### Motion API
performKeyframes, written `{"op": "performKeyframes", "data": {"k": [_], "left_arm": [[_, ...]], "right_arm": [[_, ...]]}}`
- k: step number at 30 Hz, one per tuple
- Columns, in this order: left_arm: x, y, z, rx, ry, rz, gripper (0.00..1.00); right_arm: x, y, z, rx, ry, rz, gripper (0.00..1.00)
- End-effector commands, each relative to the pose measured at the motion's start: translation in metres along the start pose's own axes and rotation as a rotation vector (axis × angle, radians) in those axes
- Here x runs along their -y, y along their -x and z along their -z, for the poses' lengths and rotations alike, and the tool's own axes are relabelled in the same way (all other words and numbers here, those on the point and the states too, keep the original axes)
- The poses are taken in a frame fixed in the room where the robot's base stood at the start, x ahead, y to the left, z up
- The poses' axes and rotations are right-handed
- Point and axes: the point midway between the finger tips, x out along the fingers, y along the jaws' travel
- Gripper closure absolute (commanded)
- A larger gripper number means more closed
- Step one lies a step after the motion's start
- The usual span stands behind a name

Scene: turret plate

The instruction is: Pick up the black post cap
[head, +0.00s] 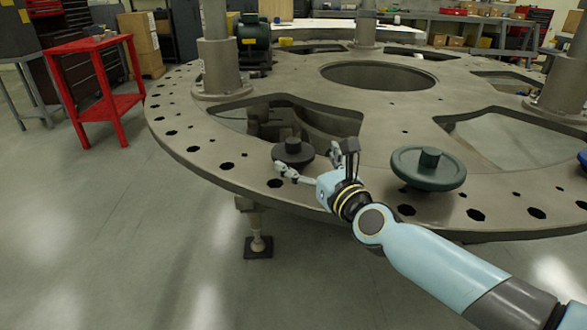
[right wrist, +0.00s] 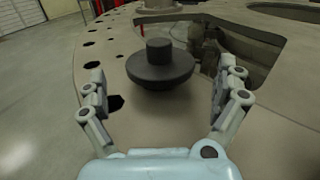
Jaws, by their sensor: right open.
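The black post cap (head: 293,152) is a dark round disc with a short knob on top. It sits upright on the turret plate (head: 215,172) near its front rim, beside a large cut-out. My right gripper (head: 308,162) is open just in front of the cap. In the right wrist view the cap (right wrist: 160,68) stands centred beyond and between the spread fingers of the gripper (right wrist: 160,98), and I see no contact. My left gripper is not in view.
A dark green cap-like disc (head: 428,168) sits on the plate to the right, close to my right arm. Upright grey posts (head: 218,68) rise from the plate. Holes line the rim. A red stand (head: 95,85) is on the floor at left.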

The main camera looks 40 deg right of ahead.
Motion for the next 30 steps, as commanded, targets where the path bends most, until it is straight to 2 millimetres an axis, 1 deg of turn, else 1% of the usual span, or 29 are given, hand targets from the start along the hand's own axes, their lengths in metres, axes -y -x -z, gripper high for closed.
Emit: {"op": "performKeyframes", "data": {"k": [1, 4, 8, 12, 15, 18, 24, 30], "left_arm": [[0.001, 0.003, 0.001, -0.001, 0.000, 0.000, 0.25], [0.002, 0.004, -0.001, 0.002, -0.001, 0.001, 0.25], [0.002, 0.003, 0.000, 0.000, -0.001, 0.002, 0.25], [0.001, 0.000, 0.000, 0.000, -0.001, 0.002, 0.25], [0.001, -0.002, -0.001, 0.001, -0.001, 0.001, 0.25], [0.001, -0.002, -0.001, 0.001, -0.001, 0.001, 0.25], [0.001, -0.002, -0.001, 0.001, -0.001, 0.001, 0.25], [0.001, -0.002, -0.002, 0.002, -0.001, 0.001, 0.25]], "right_arm": [[0.000, -0.009, -0.002, -0.002, -0.001, 0.001, 0.00], [0.000, -0.016, -0.002, -0.004, -0.002, 0.000, 0.00], [0.000, -0.028, -0.003, -0.002, -0.002, 0.000, 0.00], [0.000, -0.050, -0.003, -0.001, -0.002, 0.000, 0.00], [0.000, -0.062, -0.002, -0.003, 0.000, 0.000, 0.00], [0.000, -0.068, -0.002, -0.004, -0.001, -0.001, 0.00], [0.000, -0.068, -0.002, -0.004, -0.001, -0.001, 0.00], [0.000, -0.068, -0.002, -0.004, -0.001, -0.001, 0.26]]}}
